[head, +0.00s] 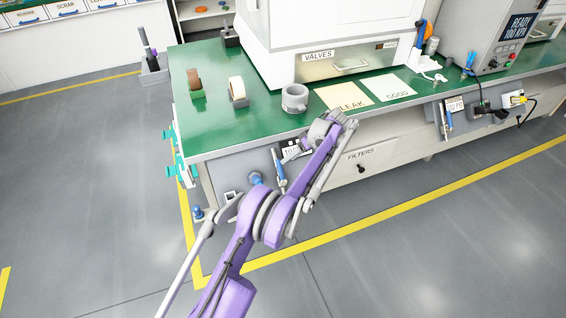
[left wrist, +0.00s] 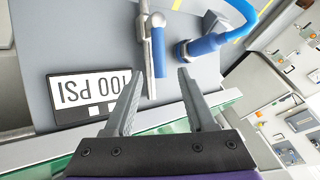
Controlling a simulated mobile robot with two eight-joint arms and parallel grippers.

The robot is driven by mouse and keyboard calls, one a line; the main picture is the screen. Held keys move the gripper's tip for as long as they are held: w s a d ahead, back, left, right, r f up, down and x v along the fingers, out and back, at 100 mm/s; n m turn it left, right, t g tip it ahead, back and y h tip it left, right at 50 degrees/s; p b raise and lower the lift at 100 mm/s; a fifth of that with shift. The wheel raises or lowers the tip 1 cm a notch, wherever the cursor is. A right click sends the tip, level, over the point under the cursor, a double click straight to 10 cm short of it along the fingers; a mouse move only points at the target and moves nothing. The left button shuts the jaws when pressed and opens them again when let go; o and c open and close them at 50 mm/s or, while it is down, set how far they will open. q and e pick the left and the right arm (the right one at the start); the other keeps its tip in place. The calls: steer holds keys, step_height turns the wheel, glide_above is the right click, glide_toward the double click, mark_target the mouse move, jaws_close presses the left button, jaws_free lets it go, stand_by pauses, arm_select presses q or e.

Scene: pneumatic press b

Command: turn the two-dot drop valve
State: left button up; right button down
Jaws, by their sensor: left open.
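A drop valve with a blue lever handle (left wrist: 157,52) on a grey metal pipe (left wrist: 145,40) shows in the left wrist view. A black-framed plate reading 100 PSI (left wrist: 88,92), upside down, with two white squares, sits beside it. In the head view the blue handle (head: 280,180) hangs on the bench front, left of the plate (head: 297,147), which my arm partly covers. My left gripper (left wrist: 160,74) is open; the handle's lower end lies between its fingertips in the picture. I cannot tell whether they touch it. My right gripper is not in view.
A blue hose with its fitting (left wrist: 200,46) is close beside the right finger. A second valve (head: 447,115) with its plate (head: 454,104) is farther right on the bench front.

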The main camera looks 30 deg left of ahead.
arm_select(q)
steer(key=shift+v, duration=1.6)
